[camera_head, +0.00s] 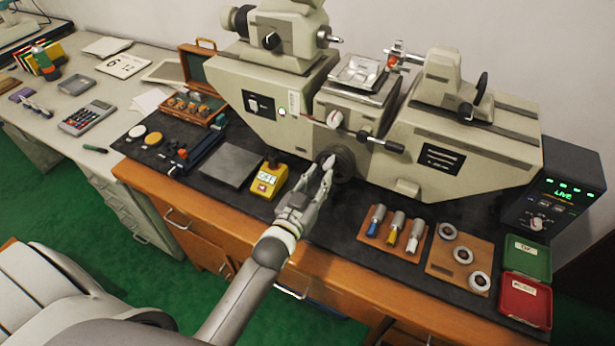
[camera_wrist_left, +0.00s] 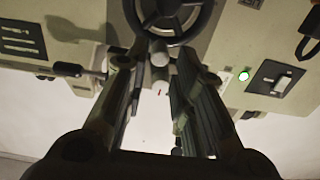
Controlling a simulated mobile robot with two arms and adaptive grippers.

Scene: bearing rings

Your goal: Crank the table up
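The beige bench machine carries a small metal table (camera_head: 357,78) at its middle. Below the table, on the machine's front, is a black handwheel (camera_head: 345,163); it also shows in the left wrist view (camera_wrist_left: 192,30), at the top. A light crank handle (camera_wrist_left: 158,54) sticks out from the wheel. My left gripper (camera_head: 323,170) is at the handwheel with its fingers pointing up at it. In the left wrist view its fingers (camera_wrist_left: 160,62) are apart, one on each side of the handle, with narrow gaps visible. My right gripper is not in view.
A yellow device (camera_head: 268,181) and a grey plate (camera_head: 231,164) lie left of the gripper. A wooden rack with several pins (camera_head: 393,233), a ring board (camera_head: 460,257), and green (camera_head: 527,258) and red (camera_head: 524,301) trays lie right. A lever (camera_head: 382,142) projects above right of the wheel.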

